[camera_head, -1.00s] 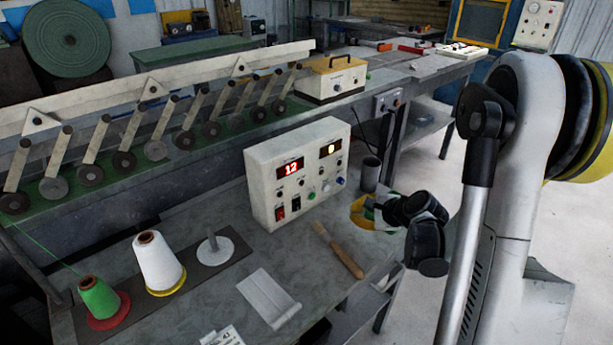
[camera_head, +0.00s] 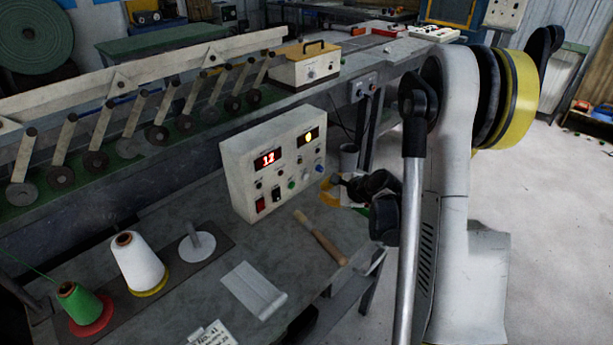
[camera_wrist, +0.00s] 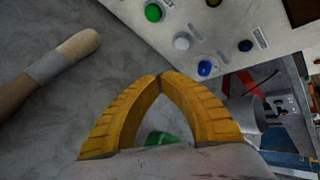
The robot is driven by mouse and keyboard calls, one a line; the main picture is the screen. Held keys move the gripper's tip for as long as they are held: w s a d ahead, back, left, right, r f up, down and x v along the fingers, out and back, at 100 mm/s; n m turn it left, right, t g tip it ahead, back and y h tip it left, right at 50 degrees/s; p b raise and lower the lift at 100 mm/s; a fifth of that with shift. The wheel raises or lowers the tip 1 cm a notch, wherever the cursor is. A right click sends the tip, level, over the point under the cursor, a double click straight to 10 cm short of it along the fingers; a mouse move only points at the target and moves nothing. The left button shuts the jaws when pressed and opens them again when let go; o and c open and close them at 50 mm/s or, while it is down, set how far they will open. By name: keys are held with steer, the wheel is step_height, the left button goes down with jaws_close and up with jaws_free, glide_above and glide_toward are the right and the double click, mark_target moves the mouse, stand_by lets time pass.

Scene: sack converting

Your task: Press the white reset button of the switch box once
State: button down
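The cream switch box (camera_head: 270,165) stands on the grey bench, with two lit displays, the left one reading 12. Its white button (camera_wrist: 182,42) shows clearly in the wrist view, between a green button (camera_wrist: 153,12) and a blue one (camera_wrist: 204,68). The white button is small in the head view (camera_head: 305,173). My gripper (camera_wrist: 161,76) has yellow fingers whose tips meet, with nothing held between them. In the head view my gripper (camera_head: 327,187) is by the box's lower right corner. In the wrist view the tips appear below the white button, apart from it.
A grey cup (camera_head: 348,158) stands close behind my gripper. Thread cones (camera_head: 140,265), a spindle (camera_head: 197,243) and a pale scoop-like piece (camera_head: 253,290) lie to the left. A small grey box (camera_head: 363,88) is mounted behind.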

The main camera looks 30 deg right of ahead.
mark_target(305, 183)
steer(key=shift+w+a, duration=0.25)
steer(key=shift+w, duration=0.45)
steer(key=shift+w+a, duration=0.25)
steer(key=shift+w, duration=0.4)
steer(key=shift+w+a, duration=0.25)
steer(key=shift+w, duration=0.45)
steer(key=shift+w+a, duration=0.15)
steer(key=shift+w, duration=0.25)
steer(key=shift+w+a, duration=0.15)
steer(key=shift+w, duration=0.25)
stand_by(0.4)
steer(key=shift+s+b, duration=0.15)
steer(key=shift+b, duration=0.15)
steer(key=shift+s+d, duration=0.3)
steer(key=shift+s, duration=0.35)
steer(key=shift+s, duration=0.1)
steer(key=shift+s+d+b, duration=0.2)
steer(key=shift+s+d, duration=0.1)
steer(key=shift+s, duration=0.45)
steer(key=shift+s+d+b, duration=0.25)
steer(key=shift+s, duration=0.55)
steer(key=shift+s+d+b, duration=0.2)
steer(key=shift+s+d, duration=0.1)
steer(key=shift+s, duration=0.45)
